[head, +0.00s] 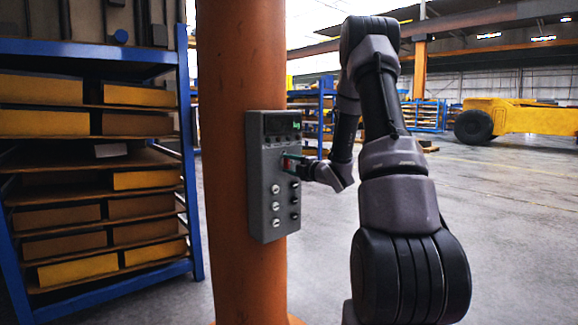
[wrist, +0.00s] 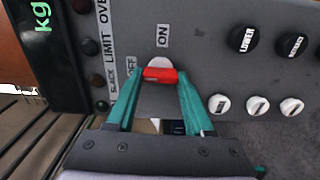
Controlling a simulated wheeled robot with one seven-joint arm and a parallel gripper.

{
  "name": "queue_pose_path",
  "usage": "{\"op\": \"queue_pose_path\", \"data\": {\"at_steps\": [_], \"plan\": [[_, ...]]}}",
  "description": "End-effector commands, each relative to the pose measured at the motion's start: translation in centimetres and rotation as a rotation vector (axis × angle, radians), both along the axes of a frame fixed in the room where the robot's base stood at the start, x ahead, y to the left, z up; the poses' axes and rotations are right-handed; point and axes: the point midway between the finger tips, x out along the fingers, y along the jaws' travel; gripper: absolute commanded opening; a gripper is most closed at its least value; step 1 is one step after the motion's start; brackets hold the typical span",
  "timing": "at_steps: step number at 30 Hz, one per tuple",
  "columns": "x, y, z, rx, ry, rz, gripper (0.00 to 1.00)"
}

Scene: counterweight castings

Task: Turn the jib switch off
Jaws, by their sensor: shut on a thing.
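The jib switch is a red handle (wrist: 160,75) with a white part behind it, on a grey control box (head: 257,170). In the wrist view, an ON label (wrist: 162,35) is above the handle and an OFF label (wrist: 131,67) is to its upper left. My gripper (wrist: 156,82) has its teal fingers on either side of the red handle and is shut on it. In the head view, my gripper (head: 291,163) reaches the box face from the right and hides most of the switch. I cannot tell which label the handle points at.
The box is fixed to an orange column (head: 230,60). A display (wrist: 42,20), several indicator lamps, black knobs (wrist: 238,40) and white knobs (wrist: 220,103) surround the switch. A blue rack (head: 185,120) stands at left. Open floor (head: 510,230) lies at right.

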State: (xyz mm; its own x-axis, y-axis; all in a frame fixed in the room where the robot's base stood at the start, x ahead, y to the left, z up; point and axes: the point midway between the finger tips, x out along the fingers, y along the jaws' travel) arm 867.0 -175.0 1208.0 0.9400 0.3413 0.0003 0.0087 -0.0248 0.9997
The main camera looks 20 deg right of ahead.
Motion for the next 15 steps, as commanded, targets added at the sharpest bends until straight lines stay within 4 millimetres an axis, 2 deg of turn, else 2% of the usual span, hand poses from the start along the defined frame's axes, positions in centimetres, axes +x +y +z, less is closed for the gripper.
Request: {"op": "queue_pose_path", "data": {"at_steps": [15], "plan": [[-0.06,0.02,-0.17,-0.040,-0.012,0.001,0.00]]}}
